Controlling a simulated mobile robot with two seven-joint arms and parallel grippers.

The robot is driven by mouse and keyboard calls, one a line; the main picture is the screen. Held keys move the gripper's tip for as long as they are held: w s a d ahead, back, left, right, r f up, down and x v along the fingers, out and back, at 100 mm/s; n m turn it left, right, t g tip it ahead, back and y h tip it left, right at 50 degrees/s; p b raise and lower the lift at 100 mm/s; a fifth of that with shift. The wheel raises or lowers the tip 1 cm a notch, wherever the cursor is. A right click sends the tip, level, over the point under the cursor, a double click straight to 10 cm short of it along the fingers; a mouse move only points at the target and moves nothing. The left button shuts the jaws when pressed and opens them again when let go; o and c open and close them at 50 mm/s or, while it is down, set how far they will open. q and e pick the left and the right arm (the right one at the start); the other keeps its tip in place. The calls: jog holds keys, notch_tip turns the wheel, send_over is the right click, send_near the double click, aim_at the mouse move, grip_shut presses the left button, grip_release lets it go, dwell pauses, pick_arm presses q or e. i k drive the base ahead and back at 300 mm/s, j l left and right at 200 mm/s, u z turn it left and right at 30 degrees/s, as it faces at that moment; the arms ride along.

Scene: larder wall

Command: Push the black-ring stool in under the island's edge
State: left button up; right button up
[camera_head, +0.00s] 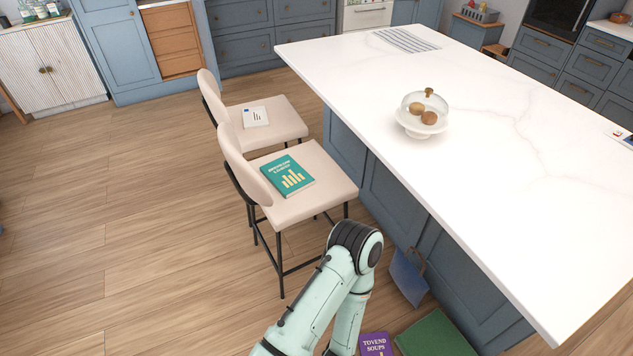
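Two cream stools with black legs stand at the left long side of the island (480,110), which has a white marble top and blue panels. The near stool (325,178) carries a teal book (287,176) on its seat and has a black footrest bar low on its legs. The far stool (286,118) carries a small white booklet (255,116); its lower legs are mostly hidden. I cannot tell from a ring which is the black-ring stool. Both backrests face left, away from the island. One pale green arm of mine rises in front of the near stool; neither gripper shows.
A blue bag (408,277), a purple book (375,345) and a green item (434,335) are on the floor by the island's base. A glass-domed cake stand (422,118) stands on the island. The wooden floor left of the stools is clear.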

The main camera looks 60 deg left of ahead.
aim_at(332, 187)
jog(key=u, duration=2.3)
jog(key=i+j+z, duration=0.1)
jog(key=i+j, duration=0.15)
jog(key=i+j+z, duration=0.1)
jog(key=i+j, duration=0.15)
jog(key=j, duration=0.25)
jog(key=i+j+z, duration=0.1)
jog(key=i+j, duration=0.15)
jog(key=j, duration=0.15)
jog(key=i+j+z, duration=0.1)
jog(key=i+j, duration=0.15)
jog(key=j, duration=0.2)
jog(key=i+j+z, duration=0.1)
jog(key=j, duration=0.35)
jog(key=i+j+z, duration=0.1)
jog(key=i+j, duration=0.2)
jog(key=j, duration=0.15)
jog(key=i+j+z, duration=0.1)
jog(key=j, duration=0.35)
jog(key=i+j+z, duration=0.15)
jog(key=j, duration=0.35)
jog(key=i, duration=0.1)
